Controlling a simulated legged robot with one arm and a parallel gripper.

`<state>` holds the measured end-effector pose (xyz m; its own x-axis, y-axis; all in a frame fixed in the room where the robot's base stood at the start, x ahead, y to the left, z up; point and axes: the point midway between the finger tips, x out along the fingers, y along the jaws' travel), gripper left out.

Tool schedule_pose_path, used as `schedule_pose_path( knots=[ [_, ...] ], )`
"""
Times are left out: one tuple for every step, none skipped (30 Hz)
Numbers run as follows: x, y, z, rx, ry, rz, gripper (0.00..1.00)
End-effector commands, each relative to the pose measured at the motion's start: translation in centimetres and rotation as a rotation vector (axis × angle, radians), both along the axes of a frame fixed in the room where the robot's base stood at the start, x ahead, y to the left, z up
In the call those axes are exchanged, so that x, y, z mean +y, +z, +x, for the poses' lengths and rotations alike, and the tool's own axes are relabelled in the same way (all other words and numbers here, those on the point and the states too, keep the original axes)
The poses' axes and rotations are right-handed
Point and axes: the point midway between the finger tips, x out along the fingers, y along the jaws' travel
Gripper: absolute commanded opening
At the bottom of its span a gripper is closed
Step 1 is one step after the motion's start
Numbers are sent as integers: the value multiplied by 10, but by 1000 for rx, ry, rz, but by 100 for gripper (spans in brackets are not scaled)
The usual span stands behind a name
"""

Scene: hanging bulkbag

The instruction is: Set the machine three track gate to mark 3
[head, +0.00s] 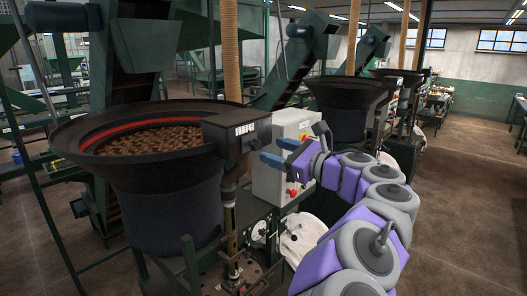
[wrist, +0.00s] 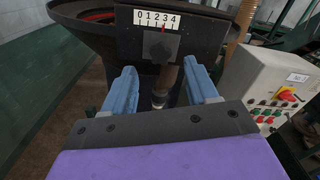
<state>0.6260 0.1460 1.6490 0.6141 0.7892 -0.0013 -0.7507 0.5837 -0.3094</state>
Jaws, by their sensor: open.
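A white scale plate marked 0 to 4 (wrist: 157,19) sits on the dark gate housing of the nearest bowl machine; it also shows small in the head view (head: 245,129). A dark knob (wrist: 159,46) is below the scale. My gripper (wrist: 161,76) is open, its two blue fingers apart and empty, pointing at the housing below the knob. In the head view my gripper (head: 271,149) is just right of the housing.
The black bowl (head: 145,140) holds brown pieces. A grey control box (wrist: 265,85) with a red switch and several buttons stands close right of my gripper. More bowl machines (head: 347,105) stand behind; open floor lies right.

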Motion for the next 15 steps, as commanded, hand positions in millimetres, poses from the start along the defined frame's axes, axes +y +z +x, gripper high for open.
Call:
schedule_pose_path(
  knots=[
    [-13, -2, -5, 0, -12, 0, 58],
    [-18, -2, -10, 0, -11, -1, 58],
    [-24, -2, -16, 0, -8, -1, 58],
    [-29, -2, -20, -1, -8, -3, 58],
    [-35, -2, -23, -2, -9, -3, 58],
    [-42, -2, -29, -1, -9, -2, 58],
    [-46, -2, -33, 0, -8, -2, 58],
    [-52, -2, -37, 1, -10, -2, 58],
    [-59, -2, -41, 2, -11, -1, 58],
    [-62, -2, -45, 2, -8, -1, 58],
    [-66, -2, -48, 2, -6, -1, 58],
    [-71, -2, -52, 2, -7, -1, 58],
    [-74, -2, -54, 1, -7, -2, 58],
    [-77, -2, -57, 1, -6, -2, 58],
    [-80, -2, -60, 2, -4, -2, 58]
  ],
)
